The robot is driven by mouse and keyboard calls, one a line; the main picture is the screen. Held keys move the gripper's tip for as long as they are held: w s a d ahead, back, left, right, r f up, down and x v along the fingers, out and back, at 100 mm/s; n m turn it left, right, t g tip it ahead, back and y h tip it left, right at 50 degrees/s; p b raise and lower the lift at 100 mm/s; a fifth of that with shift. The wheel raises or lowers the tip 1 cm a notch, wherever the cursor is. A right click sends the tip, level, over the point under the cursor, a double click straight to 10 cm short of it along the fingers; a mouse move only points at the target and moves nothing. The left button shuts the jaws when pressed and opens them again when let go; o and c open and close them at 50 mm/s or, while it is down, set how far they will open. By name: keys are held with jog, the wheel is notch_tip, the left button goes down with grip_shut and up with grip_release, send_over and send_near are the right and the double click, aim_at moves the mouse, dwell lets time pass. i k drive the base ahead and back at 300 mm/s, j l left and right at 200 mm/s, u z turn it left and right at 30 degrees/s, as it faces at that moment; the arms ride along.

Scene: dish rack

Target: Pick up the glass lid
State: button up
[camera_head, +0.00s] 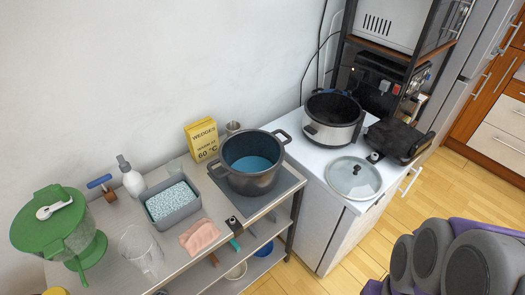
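The glass lid (345,182) is a round, clear disc with a grey rim and a dark knob (356,169) in its middle. It lies knob up on the white cabinet top (318,172), near the front edge. A small dark item with a light top (375,156) is close to its far right rim. My grey and purple arm (470,262) shows at the bottom right, apart from the lid. My gripper's fingers are not in view.
A silver and black cooker (329,128) stands behind the lid, and a black grill (399,138) is to its right. A dark pot (252,178) stands on the shelf unit to the left. Wooden floor (432,194) is clear in front of the cabinet.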

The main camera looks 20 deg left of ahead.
aim_at(354, 178)
jog(key=i+j, duration=0.15)
jog(key=i+j+z, duration=0.35)
jog(key=j+z, duration=0.35)
jog(key=z, duration=0.85)
jog(key=i+j, duration=0.05)
